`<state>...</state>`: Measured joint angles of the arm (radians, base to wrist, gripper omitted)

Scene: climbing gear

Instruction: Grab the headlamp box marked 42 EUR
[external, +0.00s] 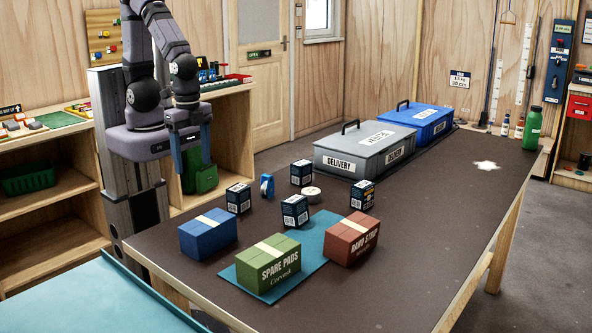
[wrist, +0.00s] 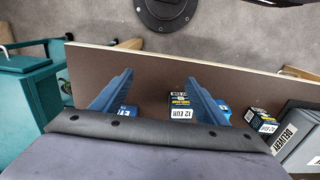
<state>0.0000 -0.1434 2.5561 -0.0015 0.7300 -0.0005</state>
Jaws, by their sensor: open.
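Several small dark boxes with white labels stand on the dark table in the external view: a left one (external: 238,198), a back one (external: 301,173), a front one (external: 294,211) and a right one (external: 362,195). Their prices are not readable there. In the wrist view, one box (wrist: 180,104) shows between the fingers; its label looks like 12 or 42 EUR. Another box (wrist: 129,112) at the left finger and one at the right (wrist: 262,121) are partly seen, with unclear prices. My gripper (external: 193,166) is open and empty, above and left of the boxes; its blue fingers (wrist: 160,76) point toward the table's edge.
Blue (external: 207,234), green (external: 268,264) and red (external: 351,239) blocks stand in front. Grey (external: 365,149) and blue (external: 418,122) lidded bins stand behind. The table's right side is mostly clear.

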